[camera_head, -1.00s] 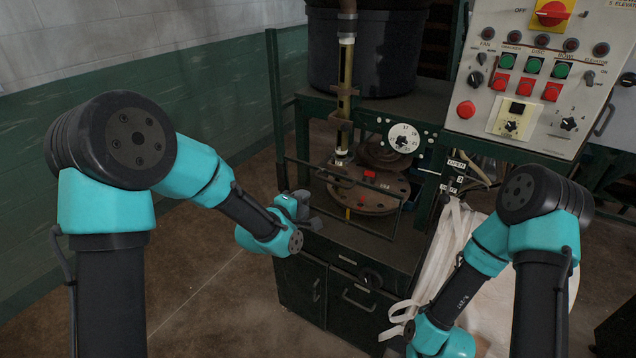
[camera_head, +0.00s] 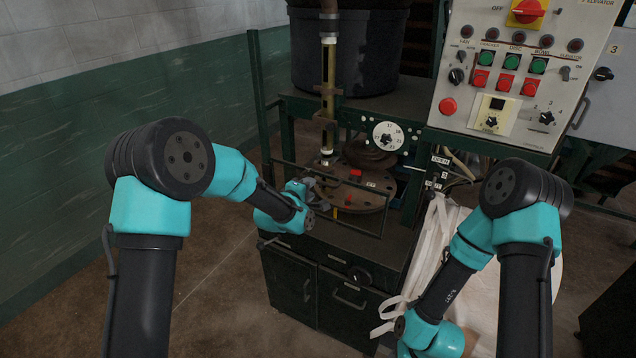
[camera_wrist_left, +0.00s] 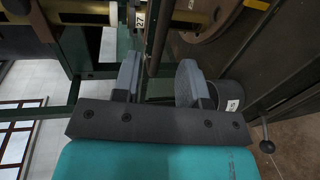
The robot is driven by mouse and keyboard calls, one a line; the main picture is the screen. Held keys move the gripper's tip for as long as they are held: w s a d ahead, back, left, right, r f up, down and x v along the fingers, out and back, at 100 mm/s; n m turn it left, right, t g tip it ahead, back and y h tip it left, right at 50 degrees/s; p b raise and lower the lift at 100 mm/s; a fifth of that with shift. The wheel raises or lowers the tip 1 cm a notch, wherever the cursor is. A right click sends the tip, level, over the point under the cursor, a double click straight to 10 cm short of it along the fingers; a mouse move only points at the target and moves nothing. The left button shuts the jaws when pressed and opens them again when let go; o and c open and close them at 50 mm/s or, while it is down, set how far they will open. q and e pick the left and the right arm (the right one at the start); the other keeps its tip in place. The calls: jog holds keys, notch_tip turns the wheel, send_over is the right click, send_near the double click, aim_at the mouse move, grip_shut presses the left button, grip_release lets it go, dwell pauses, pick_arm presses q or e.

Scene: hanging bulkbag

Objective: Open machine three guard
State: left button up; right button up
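The machine guard (camera_head: 385,214) is a thin dark metal frame in front of the round brown plate (camera_head: 352,195); it looks lowered across the plate's front. My left gripper (camera_head: 322,187) is at the left part of the guard, its fingers partly hidden by my wrist. In the left wrist view my left gripper (camera_wrist_left: 160,78) is open, its two grey fingers apart. A thin dark rod (camera_wrist_left: 158,42), probably part of the guard, runs into the gap between them; I cannot tell whether they touch it. My right arm reaches down at the lower right; its gripper is out of view.
A control panel (camera_head: 512,75) with buttons and switches stands at the right. A white bag (camera_head: 485,290) hangs below it, near my right arm. A dark cabinet (camera_head: 318,285) is under the plate, and a large black tub (camera_head: 365,55) is above. Open floor lies left.

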pick_arm(q)
jog(key=x, duration=0.6)
jog(key=shift+w+d, duration=0.15)
jog(key=shift+w, duration=0.05)
jog(key=shift+c, duration=0.2)
grip_shut()
